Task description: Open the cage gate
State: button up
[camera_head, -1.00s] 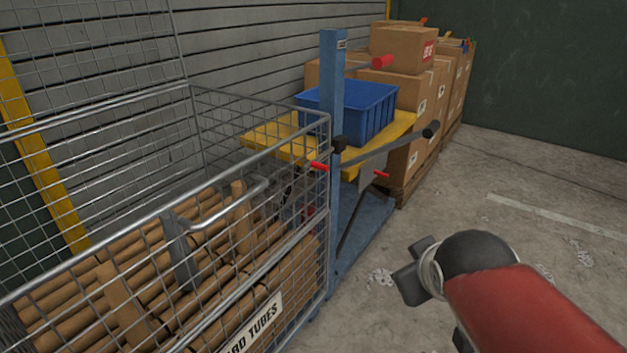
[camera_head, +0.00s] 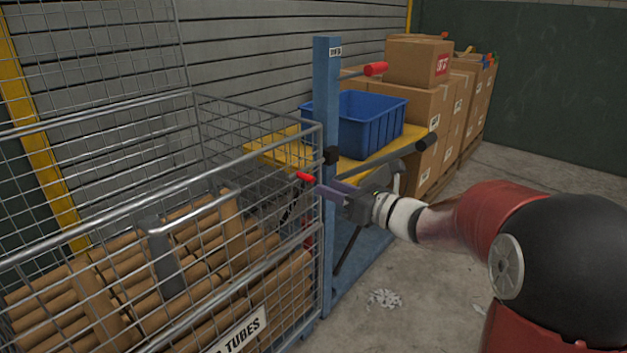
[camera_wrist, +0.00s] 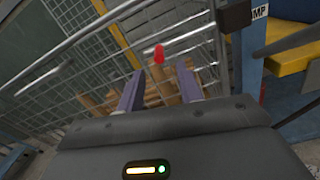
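The wire cage (camera_head: 265,232) holds cardboard tubes (camera_head: 150,262) and fills the left of the head view. A grey handle-like bar (camera_head: 163,258) hangs at its top rail. A small red tip (camera_head: 306,177) shows at the cage's right corner; it also shows in the wrist view (camera_wrist: 158,54). My gripper (camera_head: 328,190) is at that corner, just right of the red tip. In the wrist view my gripper's two purple fingers (camera_wrist: 158,78) are apart, with the red tip just beyond and between them. Nothing is seen held. Contact with the cage cannot be told.
A blue post (camera_head: 327,90) stands right beside the cage corner. Behind it is a yellow platform (camera_head: 275,147) with a blue bin (camera_head: 362,125) and a red-tipped lever (camera_head: 376,69). Stacked cartons (camera_head: 425,105) stand behind. The floor (camera_head: 440,270) at right is clear apart from small scraps.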

aim_at(310, 176)
jog(key=p+x, duration=0.1)
jog(key=x, duration=0.6)
jog(key=shift+s, duration=0.1)
grip_shut()
